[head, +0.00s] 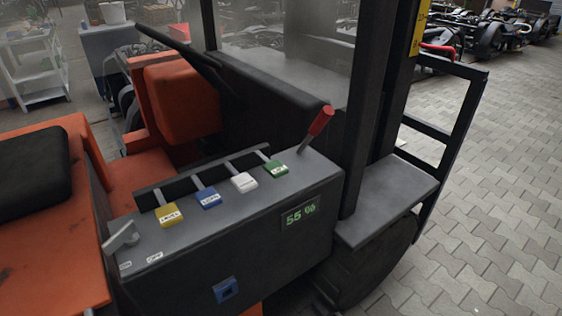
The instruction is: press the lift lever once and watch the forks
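A dark grey console (240,225) on the forklift carries a row of levers with coloured, labelled caps. From left to right they are a yellow lever (168,214), a blue lever (208,198), a white lever (243,182) and a green lever (275,169). The labels are small; the green one may read "LIFT", but I cannot be sure. A separate stick with a red knob (321,120) leans right at the console's far end. The forks cannot be made out. Neither of my grippers shows.
A display (300,214) reads 55 %. A grey rotary handle (121,237) sits by ON and OFF labels. A blue socket (226,290) is on the console's front. The orange forklift body (50,245), mast (378,90) and black frame (455,150) surround it.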

